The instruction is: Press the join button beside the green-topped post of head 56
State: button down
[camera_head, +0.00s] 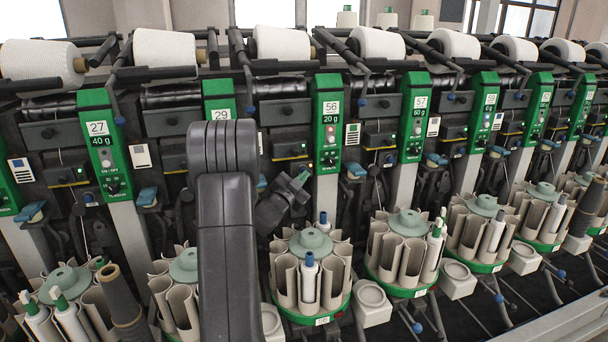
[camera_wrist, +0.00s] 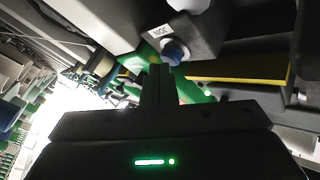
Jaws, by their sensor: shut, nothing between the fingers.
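The post of head 56 (camera_head: 327,115) stands upright in the head view, with a green top and a white plate reading 56, 20 g. My gripper (camera_head: 304,177) is low at the front of this post, beside its lower green end. In the wrist view a blue round button (camera_wrist: 175,52) sits on a dark box next to a white label, seen upside down, that looks like JOIN. My gripper's fingertips (camera_wrist: 159,70) are shut and empty, just below and left of the button in the picture. I cannot tell whether they touch it. I cannot make out this button in the head view.
Post 57 (camera_head: 414,115) stands to the right and post 29 (camera_head: 219,105) to the left, partly behind my arm. A round bobbin magazine (camera_head: 312,243) stands below my gripper. A yellow bar (camera_wrist: 243,74) lies right of the button in the wrist view.

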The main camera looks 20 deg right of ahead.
jog(key=shift+s+a+b, duration=0.1)
jog(key=shift+s+b, duration=0.2)
jog(key=shift+s, duration=0.3)
jog(key=s+b, duration=0.2)
jog(key=s, duration=0.3)
jog(key=shift+a+b, duration=0.1)
jog(key=shift+b, duration=0.3)
dwell(0.3)
